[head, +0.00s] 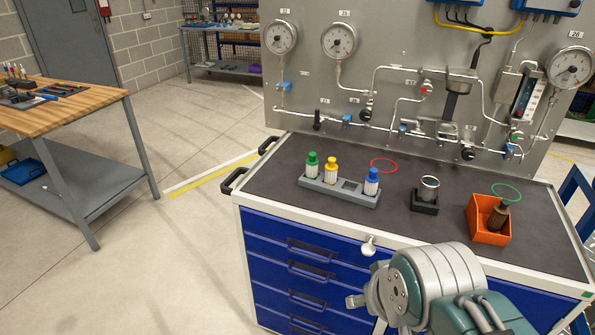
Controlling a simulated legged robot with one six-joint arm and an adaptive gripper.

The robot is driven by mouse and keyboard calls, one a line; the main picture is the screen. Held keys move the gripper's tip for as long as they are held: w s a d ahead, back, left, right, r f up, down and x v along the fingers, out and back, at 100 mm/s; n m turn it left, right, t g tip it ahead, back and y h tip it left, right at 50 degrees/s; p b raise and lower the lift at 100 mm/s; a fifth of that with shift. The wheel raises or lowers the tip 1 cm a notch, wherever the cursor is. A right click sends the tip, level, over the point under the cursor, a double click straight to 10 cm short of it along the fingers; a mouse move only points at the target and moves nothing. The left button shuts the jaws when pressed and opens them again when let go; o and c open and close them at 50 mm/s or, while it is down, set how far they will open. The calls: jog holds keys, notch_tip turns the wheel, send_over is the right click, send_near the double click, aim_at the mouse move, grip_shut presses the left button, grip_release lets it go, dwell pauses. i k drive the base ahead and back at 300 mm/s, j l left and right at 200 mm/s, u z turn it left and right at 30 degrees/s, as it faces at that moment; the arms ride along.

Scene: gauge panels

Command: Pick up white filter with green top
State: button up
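The white filter with a green top (312,167) stands upright in the left slot of a grey rack (338,191) on the dark top of the blue cabinet. A filter with a yellow top (330,172) stands close beside it on the right. One with a blue top (371,183) is at the rack's right end, beyond an empty square slot. My arm comes in from the bottom right. My gripper (361,274) seems to be at its left end, in front of the cabinet and apart from the filters. Its finger opening is unclear.
A silver cup in a black holder (424,203) and an orange bin (489,222) with a brown item stand to the right. Red (384,165) and green (506,192) rings mark the worktop. A gauge panel (340,80) rises behind. The worktop's front is mostly clear.

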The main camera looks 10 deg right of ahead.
aim_at(311, 162)
jog(key=i+j+z, duration=0.3)
jog(key=i+j, duration=0.15)
jog(key=i+j+z, duration=0.35)
jog(key=j, duration=0.3)
